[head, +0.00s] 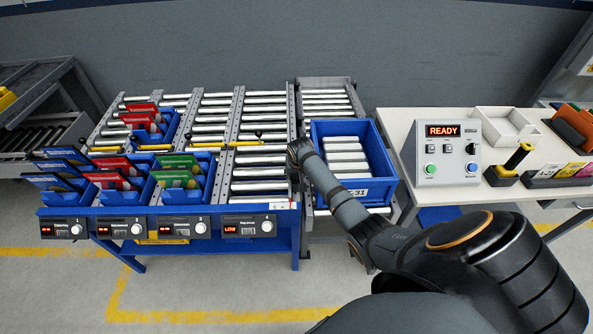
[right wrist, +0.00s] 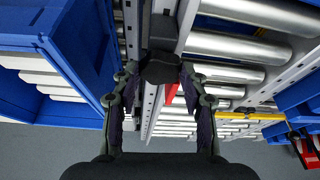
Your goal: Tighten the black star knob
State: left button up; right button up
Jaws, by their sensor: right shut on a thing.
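The black star knob (right wrist: 160,68) shows in the right wrist view, on the grey metal rail between two roller lanes. My right gripper (right wrist: 160,76) is shut on it, with one finger on each side of the knob. In the head view my right gripper (head: 298,152) is at the right end of the roller rack, beside the blue tote (head: 377,137). The knob itself is hidden by my gripper and arm there. My left gripper is not in view.
The blue tote also stands close to the left finger in the right wrist view (right wrist: 88,85). Blue bins (head: 173,194) with coloured cards sit on the rack at left. A control box (head: 440,152) reading READY stands on the white table (head: 395,122) at right.

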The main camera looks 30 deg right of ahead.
jog(key=shift+m, duration=0.5)
jog(key=o, duration=1.1)
jog(key=shift+w, duration=0.1)
jog(key=shift+o, duration=0.2)
jog(key=v, duration=1.2)
jog(key=shift+a, duration=0.25)
jog(key=shift+w, duration=0.1)
